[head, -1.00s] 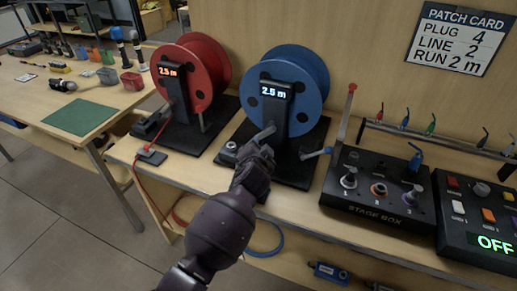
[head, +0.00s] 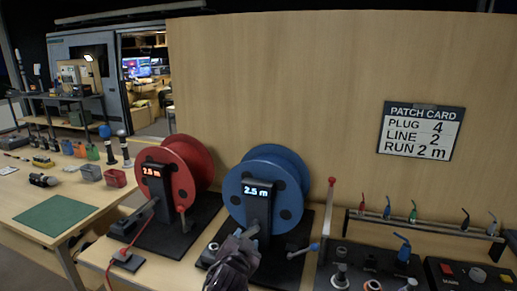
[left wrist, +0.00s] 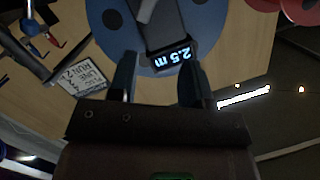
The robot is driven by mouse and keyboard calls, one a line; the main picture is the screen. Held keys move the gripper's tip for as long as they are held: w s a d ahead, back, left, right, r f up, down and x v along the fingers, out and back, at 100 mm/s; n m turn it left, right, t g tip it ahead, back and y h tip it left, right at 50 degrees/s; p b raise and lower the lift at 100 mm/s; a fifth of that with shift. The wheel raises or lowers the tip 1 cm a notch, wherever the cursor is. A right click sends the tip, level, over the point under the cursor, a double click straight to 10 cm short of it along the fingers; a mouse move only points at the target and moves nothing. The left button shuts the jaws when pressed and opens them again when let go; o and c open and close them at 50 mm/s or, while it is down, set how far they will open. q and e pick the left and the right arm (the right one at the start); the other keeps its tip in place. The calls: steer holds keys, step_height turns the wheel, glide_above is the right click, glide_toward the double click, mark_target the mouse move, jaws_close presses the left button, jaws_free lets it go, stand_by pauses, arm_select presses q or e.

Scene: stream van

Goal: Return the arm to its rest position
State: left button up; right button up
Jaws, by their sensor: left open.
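My left gripper (head: 238,250) is at the bottom middle of the head view, just in front of the blue cable reel's stand. The blue reel (head: 234,199) has a dark post with a display reading 2.5 m (head: 257,190). In the left wrist view the two fingers (left wrist: 158,78) are apart with nothing held between them. The blue reel (left wrist: 113,45) and its upside-down display (left wrist: 172,57) lie beyond the fingertips. A grey lever (head: 250,232) is close to the gripper; I cannot tell whether they touch. My right gripper is out of view.
A red reel (head: 198,162) stands left of the blue one. A black stage box (head: 372,262) with a tall red-tipped lever (head: 329,200) and a plug rack (head: 425,226) are at right. A side table with a green mat (head: 54,216) is at left.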

arm_select(q)
steer(key=s+a+f+n+g+y, duration=0.1)
steer(key=s+a+f+n, duration=0.1)
steer(key=s+a+f, duration=0.4)
steer(key=s+a+f+n+g+y, duration=0.1)
steer(key=s+a+f, duration=0.6)
steer(key=s, duration=1)
steer(key=s+a+f+n+g, duration=0.2)
steer(key=s+a+f+n, duration=0.2)
steer(key=s+a+f, duration=0.3)
steer(key=s+a, duration=0.3)
steer(key=s, duration=0.1)
steer(key=shift+s+a+y, duration=0.2)
steer(key=shift+a+y, duration=0.1)
steer(key=shift+y, duration=0.1)
